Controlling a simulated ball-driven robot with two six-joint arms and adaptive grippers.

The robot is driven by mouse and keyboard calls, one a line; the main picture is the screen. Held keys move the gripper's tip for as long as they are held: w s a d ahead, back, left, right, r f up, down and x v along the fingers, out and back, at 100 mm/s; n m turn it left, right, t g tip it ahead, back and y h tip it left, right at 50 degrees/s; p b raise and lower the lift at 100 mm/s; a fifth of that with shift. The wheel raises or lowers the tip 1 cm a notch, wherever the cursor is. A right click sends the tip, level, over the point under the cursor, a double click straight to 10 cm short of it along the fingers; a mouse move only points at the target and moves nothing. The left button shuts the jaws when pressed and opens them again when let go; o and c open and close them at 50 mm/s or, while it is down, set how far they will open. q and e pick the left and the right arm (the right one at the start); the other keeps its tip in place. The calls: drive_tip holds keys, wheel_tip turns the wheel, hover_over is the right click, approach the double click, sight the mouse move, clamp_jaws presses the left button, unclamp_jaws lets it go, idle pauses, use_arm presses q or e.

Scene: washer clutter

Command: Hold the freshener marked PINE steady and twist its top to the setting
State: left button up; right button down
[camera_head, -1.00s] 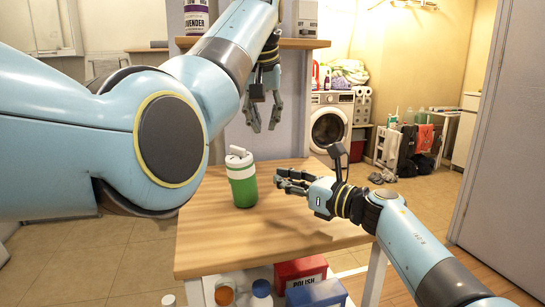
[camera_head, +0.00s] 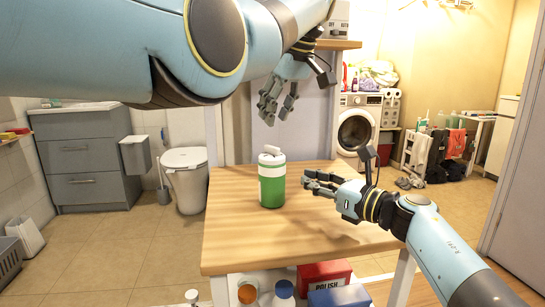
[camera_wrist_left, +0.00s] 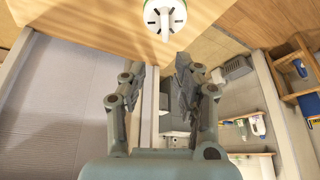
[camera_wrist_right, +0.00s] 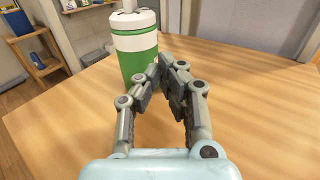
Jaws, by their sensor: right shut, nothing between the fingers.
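The freshener (camera_head: 272,185) is a green and white cylinder standing upright on the wooden table; I cannot read its name. Its white top has a raised bar; in the left wrist view the top (camera_wrist_left: 178,14) shows dark marks around its rim. My left gripper (camera_head: 277,112) is open and empty, above the freshener and apart from it. My right gripper (camera_head: 307,182) is shut and empty at table height, just right of the freshener. In the right wrist view the freshener (camera_wrist_right: 135,62) stands beyond the fingertips, with a touch not clear.
The wooden table (camera_head: 235,240) is otherwise bare on top. A shelf behind holds a grey box (camera_head: 338,22). Below the table are a red POLISH box (camera_head: 322,273), a blue box (camera_head: 340,297) and bottles. A washer (camera_head: 357,130) stands farther back.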

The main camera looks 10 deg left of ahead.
sight(273, 147)
use_arm(q)
drive_tip(key=shift+a+n, duration=0.35)
drive_tip(key=shift+n, duration=0.05)
drive_tip(key=shift+f, duration=0.1)
wheel_tip(273, 147, down, 7)
drive_tip(key=shift+s+a, duration=0.1)
drive_tip(key=shift+s+f+g, duration=0.15)
drive_tip(key=shift+f+g, duration=0.15)
drive_tip(key=shift+f, duration=0.15)
drive_tip(key=shift+o, duration=0.4)
drive_tip(key=shift+f, duration=0.15)
clamp_jaws()
drive_tip(key=shift+c, duration=0.8)
unclamp_jaws()
drive_tip(key=shift+w+r, duration=0.2)
drive_tip(key=shift+r, duration=3.1)
